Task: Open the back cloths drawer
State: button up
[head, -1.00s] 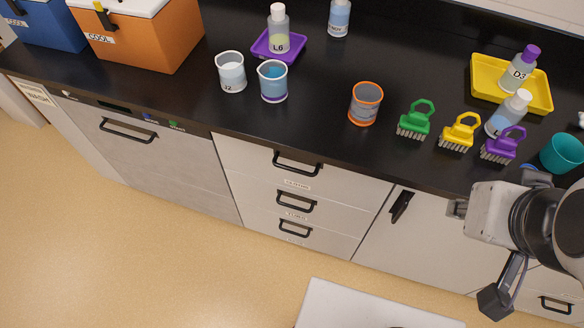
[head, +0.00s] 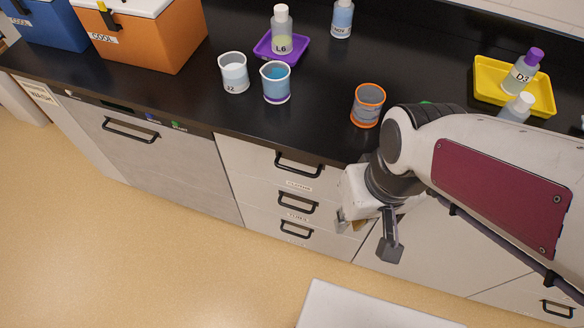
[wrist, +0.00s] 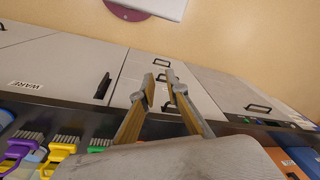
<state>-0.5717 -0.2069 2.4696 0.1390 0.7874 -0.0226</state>
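A stack of three pale drawers stands under the black counter in the head view. The top drawer's black bar handle (head: 298,163) has a label below it that looks like "CLOTHS" (head: 297,186), though it is blurred. All three drawers look shut. My gripper (head: 365,235) is at the right edge of this stack, to the right of the handles and apart from them. In the wrist view my gripper (wrist: 160,90) is open and empty, its fingers pointing towards the drawer fronts. The fingers hide part of the stack there; a lower drawer handle (wrist: 161,62) shows beyond them.
A door with a black handle (wrist: 103,87) is beside the stack. A grey-fronted unit (head: 170,165) is left of the drawers. On the counter are beakers (head: 234,75), an orange-rimmed cup (head: 367,104) and a yellow tray (head: 540,104).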

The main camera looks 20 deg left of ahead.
jog(key=s+a+f+n, duration=0.2)
jog(key=s+a+f, duration=0.1)
jog(key=a+f, duration=0.75)
jog(key=s+a+f+n, duration=0.3)
jog(key=a+f, duration=0.7)
jog(key=f, duration=0.1)
jog(key=n+t+h, duration=0.2)
jog(key=n+t, duration=0.5)
jog(key=t, duration=0.8)
send_near(292, 169)
jog(key=w+f, duration=0.2)
jog(key=shift+d+r, duration=0.15)
jog(key=shift+r, duration=0.3)
jog(key=shift+w, duration=0.15)
jog(key=shift+x, duration=3.8)
